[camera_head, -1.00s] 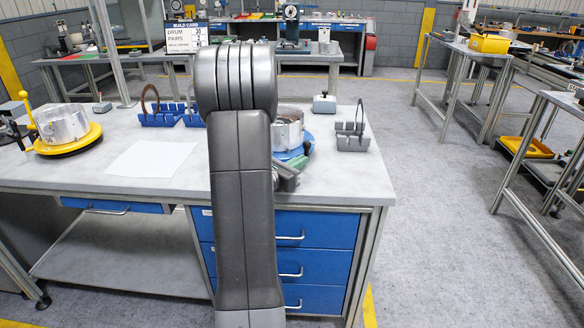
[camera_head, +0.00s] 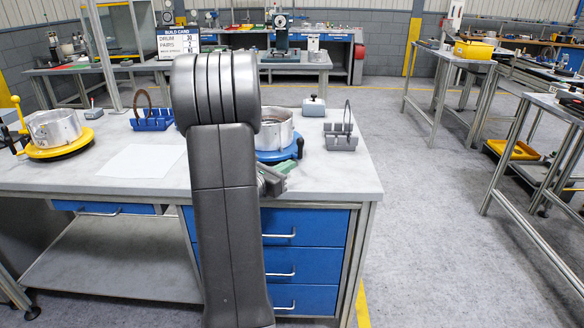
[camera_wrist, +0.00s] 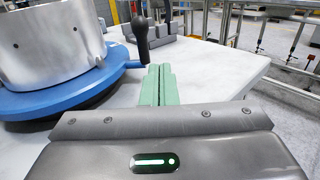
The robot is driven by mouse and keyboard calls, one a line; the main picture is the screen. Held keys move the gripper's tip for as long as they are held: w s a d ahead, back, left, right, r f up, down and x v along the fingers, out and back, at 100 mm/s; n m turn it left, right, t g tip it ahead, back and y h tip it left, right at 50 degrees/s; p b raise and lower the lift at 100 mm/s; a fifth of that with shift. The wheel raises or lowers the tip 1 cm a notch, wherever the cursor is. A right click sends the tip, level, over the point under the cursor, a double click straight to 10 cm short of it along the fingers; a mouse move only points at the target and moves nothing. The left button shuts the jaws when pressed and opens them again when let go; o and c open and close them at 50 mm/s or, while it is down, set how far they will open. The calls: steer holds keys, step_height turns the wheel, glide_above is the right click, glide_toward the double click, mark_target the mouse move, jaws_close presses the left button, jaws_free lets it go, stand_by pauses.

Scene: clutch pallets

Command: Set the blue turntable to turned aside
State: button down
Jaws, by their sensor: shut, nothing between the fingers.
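The blue turntable (camera_head: 278,154) lies on the workbench, right of my arm, which hides its left part. A silver metal drum (camera_head: 276,134) sits on it. In the wrist view the turntable (camera_wrist: 75,98) fills the left side, with the drum (camera_wrist: 50,45) on top. Its black handle (camera_wrist: 140,32) stands upright on an arm at the turntable's right side; it shows at the right side in the head view (camera_head: 300,148). My gripper (camera_wrist: 158,72) has green fingers, shut and empty. The fingertips are just in front of the handle, apart or touching I cannot tell.
A yellow turntable (camera_head: 62,150) with another drum stands at the bench's left. A white sheet (camera_head: 140,161) lies mid-bench. The bench's right edge is close to my gripper.

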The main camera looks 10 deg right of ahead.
steer(key=s+d+v, duration=0.1)
steer(key=v, duration=0.7)
steer(key=shift+s+a, duration=0.3)
steer(key=shift+s, duration=0.15)
steer(key=shift+f, duration=0.1)
